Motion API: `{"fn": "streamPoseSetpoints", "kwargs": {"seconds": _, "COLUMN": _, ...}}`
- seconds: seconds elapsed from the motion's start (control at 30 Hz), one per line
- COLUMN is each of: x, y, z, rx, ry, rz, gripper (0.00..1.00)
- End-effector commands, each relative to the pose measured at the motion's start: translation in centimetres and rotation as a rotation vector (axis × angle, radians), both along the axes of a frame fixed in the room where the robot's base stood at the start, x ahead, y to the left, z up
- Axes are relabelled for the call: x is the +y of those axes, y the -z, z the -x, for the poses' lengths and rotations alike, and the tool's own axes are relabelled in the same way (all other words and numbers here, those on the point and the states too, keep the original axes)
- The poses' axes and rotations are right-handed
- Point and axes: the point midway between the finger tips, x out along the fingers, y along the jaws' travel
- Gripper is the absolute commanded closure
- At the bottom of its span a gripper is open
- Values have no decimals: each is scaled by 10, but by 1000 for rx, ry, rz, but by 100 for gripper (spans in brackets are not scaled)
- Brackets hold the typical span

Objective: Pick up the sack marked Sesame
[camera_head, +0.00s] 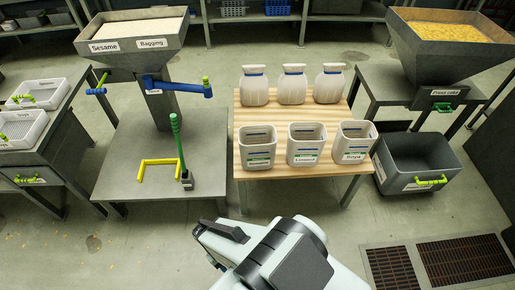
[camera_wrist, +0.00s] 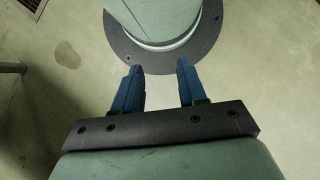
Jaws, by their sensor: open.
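Three closed white sacks with blue ties, a left one (camera_head: 254,88), a middle one (camera_head: 292,86) and a right one (camera_head: 329,84), stand upright in a row at the back of a wooden table (camera_head: 240,190). I see no readable marking on any of them, so I cannot tell which is Sesame. My gripper (camera_wrist: 160,66) shows in the wrist view with two blue fingers apart and nothing between them. It points down over the floor near my own round base, away from the sacks. In the head view my arm fills the bottom centre, well in front of the table.
Three open white bins (camera_head: 305,148) with labels stand in front of the sacks. A hopper (camera_head: 130,45) marked Sesame and Bagging, with a blue clamp, stands left, above a green-handled lever (camera_head: 178,140). A Press cake hopper (camera_head: 425,60) and grey crate (camera_head: 405,160) stand right.

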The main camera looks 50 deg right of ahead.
Motion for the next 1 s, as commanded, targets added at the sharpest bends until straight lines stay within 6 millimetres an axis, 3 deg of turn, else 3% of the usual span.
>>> {"fn": "streamPoseSetpoints", "kwargs": {"seconds": 0.37, "x": -3, "y": -2, "z": -8, "rx": -10, "ry": 33, "rz": 12, "gripper": 62}}
{"fn": "streamPoseSetpoints", "kwargs": {"seconds": 0.67, "x": -38, "y": -31, "z": -78, "rx": -94, "ry": 351, "rz": 136, "gripper": 62}}
{"fn": "streamPoseSetpoints", "kwargs": {"seconds": 1.0, "x": -110, "y": -84, "z": -154, "rx": -180, "ry": 800, "rz": 296, "gripper": 62}}
